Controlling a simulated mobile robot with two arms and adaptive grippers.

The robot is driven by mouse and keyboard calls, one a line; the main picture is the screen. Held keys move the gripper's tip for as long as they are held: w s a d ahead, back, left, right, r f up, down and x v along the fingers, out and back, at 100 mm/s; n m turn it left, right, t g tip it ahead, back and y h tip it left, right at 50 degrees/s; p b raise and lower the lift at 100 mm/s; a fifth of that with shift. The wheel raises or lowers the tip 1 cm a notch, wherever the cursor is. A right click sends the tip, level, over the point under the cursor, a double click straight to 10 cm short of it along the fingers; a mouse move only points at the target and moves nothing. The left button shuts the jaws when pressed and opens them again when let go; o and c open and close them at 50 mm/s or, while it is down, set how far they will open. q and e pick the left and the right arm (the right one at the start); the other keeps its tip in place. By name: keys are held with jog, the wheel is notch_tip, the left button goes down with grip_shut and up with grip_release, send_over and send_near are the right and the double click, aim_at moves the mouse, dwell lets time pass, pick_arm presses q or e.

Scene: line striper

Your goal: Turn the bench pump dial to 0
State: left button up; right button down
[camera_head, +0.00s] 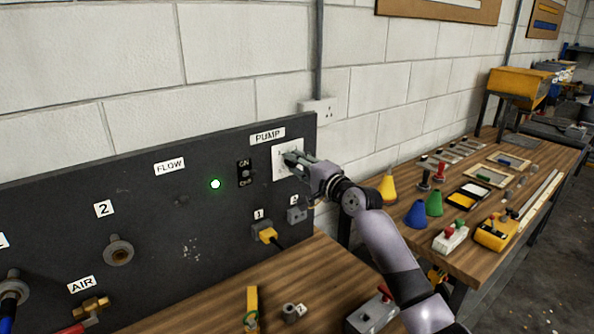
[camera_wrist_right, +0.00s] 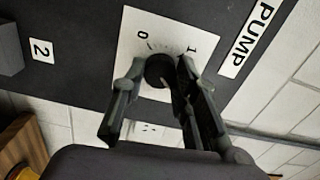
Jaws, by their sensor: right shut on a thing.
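The pump dial is a round black knob (camera_wrist_right: 158,70) on a white plate (camera_wrist_right: 128,50), marked 0 and 1, below the PUMP label (camera_head: 267,135). In the wrist view the 0 is at upper left of the knob and the 1 at upper right. The plate also shows in the head view (camera_head: 279,174) on the dark panel. My right gripper (camera_wrist_right: 160,72) is shut on the knob, one finger on each side; it also shows in the head view (camera_head: 291,160). The fingers partly cover the knob, and I cannot tell where it points. My left gripper is out of view.
Left of the dial are an ON switch (camera_head: 245,173) and a lit green lamp (camera_head: 215,184). Sockets (camera_head: 297,215) with a yellow plug (camera_head: 268,235) sit below. Cones, boxes and tools crowd the wooden bench (camera_head: 530,225) at right.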

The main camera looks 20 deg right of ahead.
jog(key=n+p, duration=0.1)
jog(key=n, duration=1.6)
jog(key=n+p, duration=0.2)
jog(key=n, duration=1.5)
jog(key=shift+f+n, duration=0.2)
jog(key=shift+n, duration=0.5)
jog(key=c, duration=1.7)
grip_release()
jog(key=o, duration=0.5)
jog(key=shift+r, duration=0.15)
jog(key=shift+c, duration=0.2)
